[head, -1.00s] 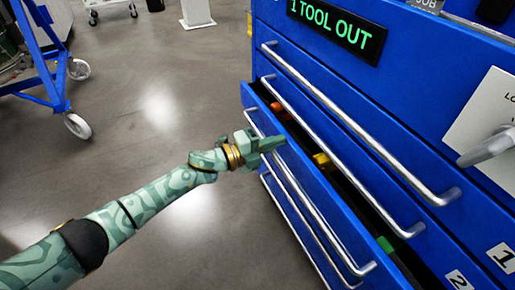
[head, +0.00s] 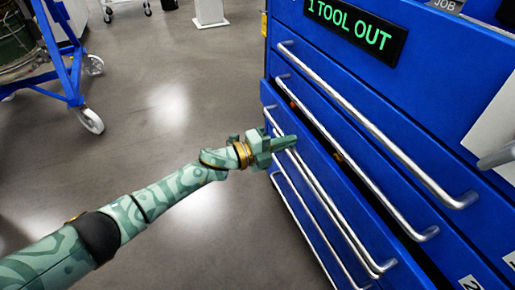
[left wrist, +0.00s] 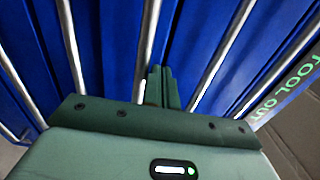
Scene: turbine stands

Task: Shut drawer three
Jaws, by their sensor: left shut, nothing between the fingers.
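Drawer three (head: 347,197) is a blue drawer front in the cabinet. It stands slightly out, with a narrow dark gap along its top edge. Bits of orange and yellow show in the gap. Its silver bar handle (head: 362,250) runs along the front. My left gripper (head: 287,142) is shut and empty, with its fingertips at the drawer front near the handle's far end. Whether they touch cannot be told. In the left wrist view the closed fingers (left wrist: 162,80) point at blue fronts between silver bars. My right gripper is not in view.
The upper drawers with silver handles (head: 375,125) look shut below a sign (head: 352,28) reading "1 TOOL OUT". A blue wheeled stand (head: 62,60) is at the upper left. The grey floor (head: 150,125) left of the cabinet is clear.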

